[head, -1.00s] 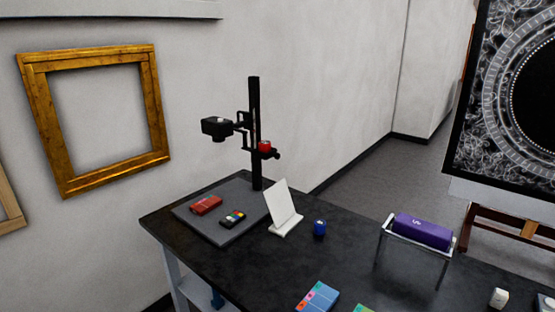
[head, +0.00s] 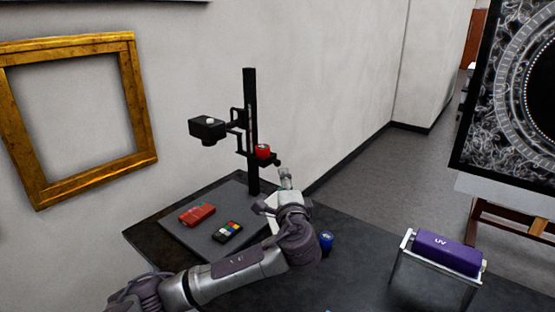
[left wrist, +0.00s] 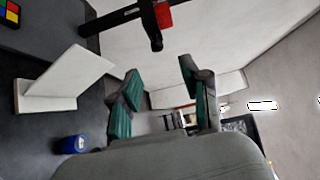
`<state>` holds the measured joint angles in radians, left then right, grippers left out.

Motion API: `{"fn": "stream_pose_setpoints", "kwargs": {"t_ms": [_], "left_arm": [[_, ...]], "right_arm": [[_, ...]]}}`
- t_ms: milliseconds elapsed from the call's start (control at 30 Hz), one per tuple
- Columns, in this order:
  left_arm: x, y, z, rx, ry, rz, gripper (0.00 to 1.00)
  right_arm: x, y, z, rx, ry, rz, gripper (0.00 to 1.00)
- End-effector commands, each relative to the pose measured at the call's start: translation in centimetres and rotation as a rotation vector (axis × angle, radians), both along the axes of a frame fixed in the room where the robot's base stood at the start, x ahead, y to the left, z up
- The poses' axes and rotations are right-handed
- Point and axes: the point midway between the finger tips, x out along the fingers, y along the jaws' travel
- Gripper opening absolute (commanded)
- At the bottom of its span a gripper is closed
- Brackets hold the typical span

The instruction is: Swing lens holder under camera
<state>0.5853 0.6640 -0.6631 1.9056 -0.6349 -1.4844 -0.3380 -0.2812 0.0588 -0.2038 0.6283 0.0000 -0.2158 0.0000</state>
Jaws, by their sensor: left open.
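The camera (head: 207,128) is a black box on a bracket of the black upright column (head: 251,130), facing down over the grey base board (head: 180,235). The lens holder (head: 263,152), with a red round part on a short black arm, sits lower on the column and points right, away from under the camera. In the left wrist view its red part (left wrist: 164,14) is at the top, ahead of the fingers. My left gripper (head: 273,190) is open and empty, just below and right of the lens holder, apart from it. Its green-padded fingers show in the wrist view (left wrist: 160,76).
A red item (head: 197,215) and a colour chart (head: 227,231) lie on the board. A white stand (left wrist: 60,85) and a blue jar (head: 326,241) are beside my wrist. A purple UV lamp (head: 448,252) rests on a metal stand at right. Wall behind.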

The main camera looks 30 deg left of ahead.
Motion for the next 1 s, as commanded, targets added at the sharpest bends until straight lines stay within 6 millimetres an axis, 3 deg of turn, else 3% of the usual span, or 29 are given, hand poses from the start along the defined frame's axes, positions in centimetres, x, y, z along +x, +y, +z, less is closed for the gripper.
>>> {"fn": "stream_pose_setpoints", "kwargs": {"t_ms": [100,200,333,567,1000], "left_arm": [[1.9,1.8,0.4,0.002,0.000,0.006,0.46],[3.6,3.3,0.4,0.001,0.001,0.007,0.46],[5.6,5.0,0.4,0.000,0.001,0.005,0.46],[8.1,7.0,0.2,-0.002,0.001,0.003,0.46],[8.8,7.6,0.0,-0.004,0.000,0.000,0.45]], "right_arm": [[-3.6,-2.7,0.7,-0.036,0.057,0.005,0.40],[-5.1,-3.8,1.3,-0.050,0.078,0.005,0.40],[-4.3,-3.3,1.9,-0.043,0.065,0.004,0.40],[-0.3,-0.9,2.9,-0.011,0.003,-0.001,0.40],[-2.7,-1.8,2.8,-0.023,0.041,0.003,0.40]]}}
